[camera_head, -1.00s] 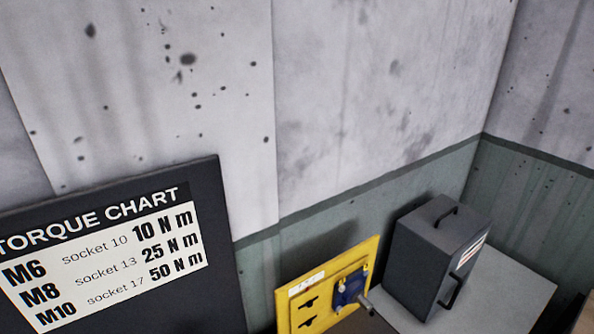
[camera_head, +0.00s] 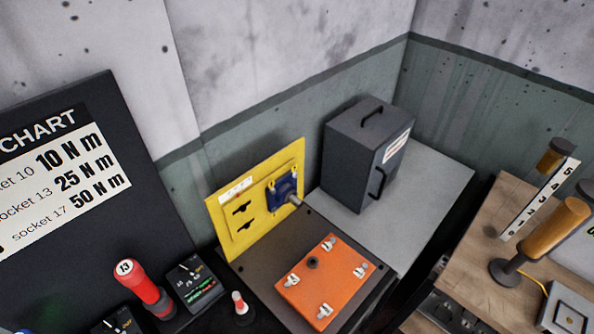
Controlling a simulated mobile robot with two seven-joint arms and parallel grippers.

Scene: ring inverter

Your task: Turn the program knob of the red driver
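A red driver (camera_head: 146,288), marked 13 on its top, stands tilted at the lower left below the torque chart. A dark box with a dial and green lettering (camera_head: 195,284) stands right beside it. A second dark dial box (camera_head: 119,322) is cut off by the bottom edge. I cannot tell which dial is the program knob of the red driver. Neither of my grippers shows in the view.
The torque chart (camera_head: 62,168) is on a dark panel at the left. An orange plate (camera_head: 325,281) with silver clamps lies before a yellow panel (camera_head: 236,229). A dark grey case (camera_head: 366,158) stands on a grey top. A wooden table (camera_head: 482,264) with amber-topped posts is at right.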

